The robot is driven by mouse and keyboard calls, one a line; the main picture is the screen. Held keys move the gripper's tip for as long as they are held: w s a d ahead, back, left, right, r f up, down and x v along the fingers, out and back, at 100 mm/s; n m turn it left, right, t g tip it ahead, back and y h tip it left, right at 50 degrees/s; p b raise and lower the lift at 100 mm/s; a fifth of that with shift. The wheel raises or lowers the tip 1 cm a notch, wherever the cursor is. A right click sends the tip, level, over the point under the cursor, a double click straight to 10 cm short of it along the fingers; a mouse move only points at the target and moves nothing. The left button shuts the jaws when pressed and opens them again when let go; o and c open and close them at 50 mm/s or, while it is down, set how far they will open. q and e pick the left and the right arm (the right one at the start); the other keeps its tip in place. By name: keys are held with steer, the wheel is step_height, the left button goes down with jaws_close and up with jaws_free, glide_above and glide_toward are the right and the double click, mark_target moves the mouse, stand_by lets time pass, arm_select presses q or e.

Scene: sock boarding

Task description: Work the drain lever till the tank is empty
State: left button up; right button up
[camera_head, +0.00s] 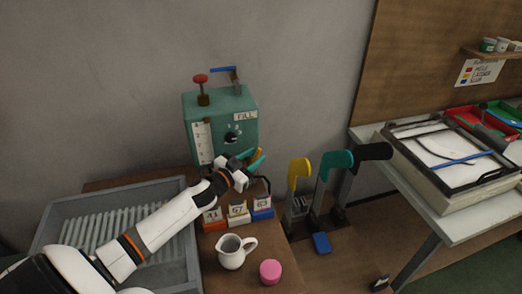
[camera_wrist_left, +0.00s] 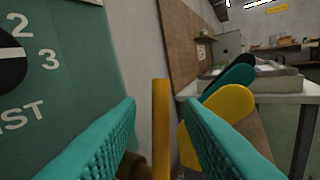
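The tank (camera_head: 190,112) is a green box against the wall, with a dial (camera_head: 233,137) and a pale marked gauge strip (camera_head: 204,145) on its front. The level is too small to read. A yellow upright lever (camera_head: 258,152) is at its lower right, partly hidden by my gripper. In the left wrist view the yellow lever (camera_wrist_left: 160,125) stands between the teal fingers, with a gap on each side. My left gripper (camera_head: 251,159) is open around it. My right gripper is out of view.
A red knob (camera_head: 200,78) and a blue lever (camera_head: 223,69) top the tank. Labelled blocks (camera_head: 238,219), a white pitcher (camera_head: 231,257) and a pink jar (camera_head: 270,272) are in front. A grey ribbed tray (camera_head: 62,212) is left, coloured leg forms (camera_head: 335,158) right.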

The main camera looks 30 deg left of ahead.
mark_target(256, 156)
arm_select(q)
steer(key=shift+w+d, duration=0.2)
steer(key=shift+w, duration=0.8)
steer(key=shift+w+d, duration=0.15)
steer(key=shift+w, duration=0.8)
jaws_close()
